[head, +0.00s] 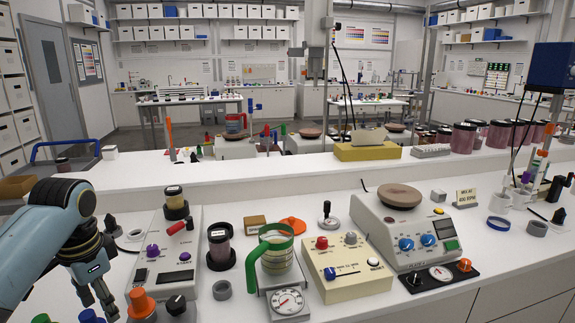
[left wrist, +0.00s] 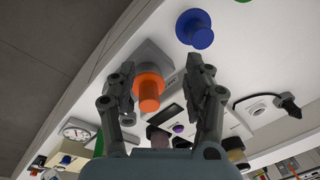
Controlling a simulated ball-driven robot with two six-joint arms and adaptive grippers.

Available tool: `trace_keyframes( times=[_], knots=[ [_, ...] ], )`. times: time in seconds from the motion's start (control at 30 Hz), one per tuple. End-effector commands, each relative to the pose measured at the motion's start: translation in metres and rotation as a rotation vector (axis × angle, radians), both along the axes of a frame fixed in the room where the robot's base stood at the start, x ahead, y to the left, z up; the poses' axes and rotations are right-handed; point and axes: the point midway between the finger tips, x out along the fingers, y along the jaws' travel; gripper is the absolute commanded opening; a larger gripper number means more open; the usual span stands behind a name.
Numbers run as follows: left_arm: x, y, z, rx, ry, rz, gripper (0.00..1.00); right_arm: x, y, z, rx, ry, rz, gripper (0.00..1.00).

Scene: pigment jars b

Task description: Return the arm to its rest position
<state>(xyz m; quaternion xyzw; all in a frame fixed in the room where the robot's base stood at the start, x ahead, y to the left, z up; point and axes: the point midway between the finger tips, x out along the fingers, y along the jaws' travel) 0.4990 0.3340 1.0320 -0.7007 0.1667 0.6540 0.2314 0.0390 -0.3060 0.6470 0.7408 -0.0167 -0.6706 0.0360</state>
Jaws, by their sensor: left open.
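My left arm (head: 50,235) comes in from the left in the head view. Its gripper (head: 95,303) hangs low over the left front of the white bench, fingers pointing down. In the left wrist view the gripper (left wrist: 163,72) has its two fingers spread apart with nothing held between them. An orange knob-like piece (head: 141,303) stands just right of the gripper in the head view. In the wrist view this orange piece (left wrist: 149,92) shows between the fingers, beyond them; I cannot tell the gap. My right gripper is out of view.
A blue piece (left wrist: 194,29) lies near the gripper. Right of it stand a device with a purple knob (head: 153,251), a dark-lidded jar (head: 220,245), a green-handled jug (head: 276,255) on a dial scale, and a cream control box (head: 347,274). The bench's front right is mostly clear.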

Motion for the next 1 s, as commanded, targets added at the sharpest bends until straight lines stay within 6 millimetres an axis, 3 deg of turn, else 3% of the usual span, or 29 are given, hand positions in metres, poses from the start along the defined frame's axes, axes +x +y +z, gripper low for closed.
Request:
trace_keyframes(
  times=[0.2, 0.3, 0.5, 0.9, 1.0],
  knots=[
    [-0.09, -0.024, -0.024, 0.001, -0.08, 0.136, 0.51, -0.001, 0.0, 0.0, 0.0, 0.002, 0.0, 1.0],
    [-0.133, -0.035, -0.021, -0.01, -0.125, 0.21, 0.51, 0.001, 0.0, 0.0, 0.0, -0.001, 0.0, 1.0],
    [-0.192, -0.049, -0.004, -0.039, -0.186, 0.318, 0.51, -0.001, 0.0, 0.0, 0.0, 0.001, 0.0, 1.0],
    [-0.267, -0.063, 0.041, -0.093, -0.263, 0.472, 0.51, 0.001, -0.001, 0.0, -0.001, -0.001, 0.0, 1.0],
    [-0.261, -0.062, 0.013, -0.091, -0.255, 0.477, 0.51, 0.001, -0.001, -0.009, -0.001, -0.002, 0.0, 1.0]
  ],
)
